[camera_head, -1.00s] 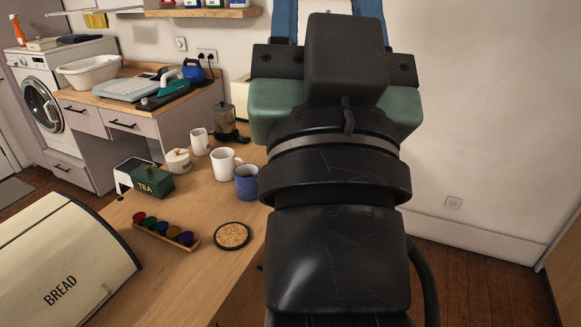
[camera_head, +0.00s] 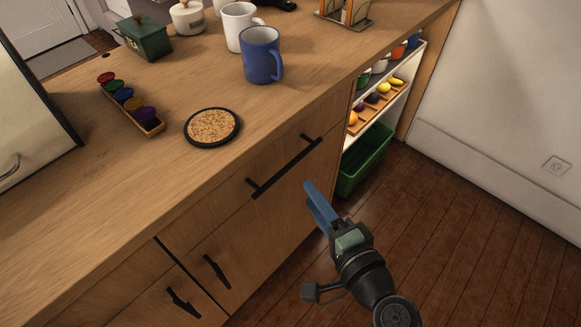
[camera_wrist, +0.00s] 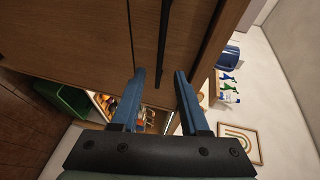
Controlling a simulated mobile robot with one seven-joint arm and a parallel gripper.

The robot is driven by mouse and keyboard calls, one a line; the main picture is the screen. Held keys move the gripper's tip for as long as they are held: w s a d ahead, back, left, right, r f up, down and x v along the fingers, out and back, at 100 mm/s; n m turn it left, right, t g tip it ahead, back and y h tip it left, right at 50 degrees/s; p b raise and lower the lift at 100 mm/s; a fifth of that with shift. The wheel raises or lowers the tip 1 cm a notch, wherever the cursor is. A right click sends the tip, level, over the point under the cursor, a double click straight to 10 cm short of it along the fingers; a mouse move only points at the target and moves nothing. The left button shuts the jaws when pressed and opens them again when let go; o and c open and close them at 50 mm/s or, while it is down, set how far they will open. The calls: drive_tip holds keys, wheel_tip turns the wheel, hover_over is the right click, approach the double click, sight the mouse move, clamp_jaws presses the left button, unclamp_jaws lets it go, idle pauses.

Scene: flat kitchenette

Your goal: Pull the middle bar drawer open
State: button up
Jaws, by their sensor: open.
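The bar's wooden drawer front (camera_head: 245,215) is flush with the cabinet and looks closed. Its long black bar handle (camera_head: 285,167) runs along its upper part. In the wrist view the handle (camera_wrist: 164,40) runs down the picture, its lower end in line with the gap between my fingers. My gripper (camera_head: 312,200) has blue fingers, open and empty, to the right of and below the handle in the head view. In the wrist view my gripper (camera_wrist: 159,75) has its fingertips on either side of the handle's line. I cannot tell whether they touch the cabinet.
On the counter (camera_head: 70,215) stand a blue mug (camera_head: 261,55), a white mug (camera_head: 238,25), a cork coaster (camera_head: 212,126) and a capsule rack (camera_head: 130,105). Two shorter handles are lower left. An open shelf with a green bin (camera_head: 365,160) is right; floor is clear there.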

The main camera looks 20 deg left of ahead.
sight(291, 164)
drive_tip(key=b+x, duration=0.1)
drive_tip(key=x, duration=0.9)
drive_tip(key=shift+w+a+f, duration=0.15)
drive_tip(key=shift+w+a, duration=0.1)
clamp_jaws()
idle(0.9)
